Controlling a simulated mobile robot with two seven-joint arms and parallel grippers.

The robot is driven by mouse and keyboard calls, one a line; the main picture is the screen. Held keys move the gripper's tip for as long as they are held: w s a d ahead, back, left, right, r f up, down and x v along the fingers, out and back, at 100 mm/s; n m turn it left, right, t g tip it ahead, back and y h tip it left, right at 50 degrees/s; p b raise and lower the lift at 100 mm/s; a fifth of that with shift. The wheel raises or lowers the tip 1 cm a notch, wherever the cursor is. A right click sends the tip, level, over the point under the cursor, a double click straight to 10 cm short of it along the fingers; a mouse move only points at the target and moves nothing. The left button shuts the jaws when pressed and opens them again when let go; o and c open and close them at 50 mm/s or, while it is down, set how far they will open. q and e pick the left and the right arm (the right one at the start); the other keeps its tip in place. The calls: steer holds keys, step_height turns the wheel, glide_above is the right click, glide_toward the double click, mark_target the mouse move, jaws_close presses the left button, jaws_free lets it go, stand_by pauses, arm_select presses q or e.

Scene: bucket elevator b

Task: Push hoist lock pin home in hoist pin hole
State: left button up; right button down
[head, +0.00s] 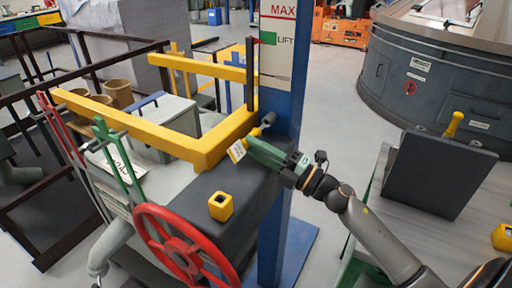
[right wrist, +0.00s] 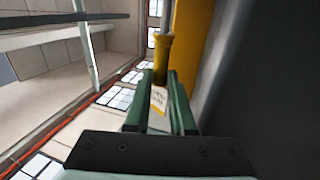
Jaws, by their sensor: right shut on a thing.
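My right gripper (head: 248,144) has green fingers and is shut on the hoist lock pin, beside the blue column and just above the dark housing. The yellow pin (right wrist: 162,48) rises past the fingertips in the right wrist view, close to a yellow surface. Its white and yellow tag (head: 238,151) hangs by the fingertips, and it also shows between the fingers in the wrist view (right wrist: 158,101). I cannot make out the hoist pin hole or how deep the pin sits. My left gripper is out of view.
A yellow square-holed block (head: 221,207) sits on the dark housing (head: 245,228). A red handwheel (head: 183,250) stands in front. Yellow bars (head: 150,137) run left of the blue column (head: 272,215). Another yellow pin (head: 453,124) stands on a dark block at right.

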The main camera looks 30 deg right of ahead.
steer(key=shift+w+d+b, duration=0.3)
steer(key=shift+w+d, duration=0.1)
steer(key=shift+d, duration=0.3)
steer(key=shift+w+d+b, duration=0.25)
steer(key=shift+w+d, duration=0.1)
steer(key=shift+d, duration=0.3)
steer(key=shift+w+d+b, duration=0.3)
steer(key=shift+w+d, duration=0.1)
steer(key=shift+d, duration=0.3)
steer(key=c, duration=0.7)
jaws_free()
steer(key=shift+f, duration=0.15)
steer(key=shift+s, duration=0.1)
steer(key=shift+s+d+f, duration=0.1)
steer(key=shift+s+f, duration=0.1)
steer(key=shift+s, duration=0.05)
steer(key=b+v, duration=0.1)
steer(key=v, duration=0.6)
steer(key=b+v, duration=0.1)
steer(key=v, duration=0.3)
steer(key=shift+s+d+r+b, duration=0.25)
steer(key=shift+s+d+b, duration=0.05)
steer(key=shift+d, duration=0.05)
steer(key=shift+w, duration=0.1)
